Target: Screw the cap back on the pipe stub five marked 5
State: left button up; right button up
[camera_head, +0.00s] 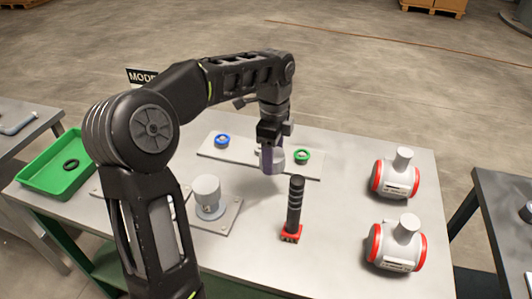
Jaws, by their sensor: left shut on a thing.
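My left arm comes in from the left and reaches over the table, and its gripper (271,158) points down above the back middle. A pale grey upright cylinder (207,190) stands on a square base plate left of centre, perhaps a pipe stub. No mark 5 is legible. My right gripper is not in view.
A black-handled tool with a red base (294,210) stands in front. Two white, red-ended fittings (396,178) are at right. A green tray (50,172) is at left.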

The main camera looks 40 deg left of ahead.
pick_arm(q)
jog(key=w+d+f+n, duration=0.1)
jog(key=d+n, duration=0.6)
jog(key=d, duration=0.1)
jog(key=w+d+f+n, duration=0.2)
jog(key=d+n, duration=0.5)
jog(key=d, duration=0.1)
jog(key=shift+w+f+n, duration=0.2)
jog(key=shift+w+n, duration=0.05)
jog(key=shift+n, duration=0.15)
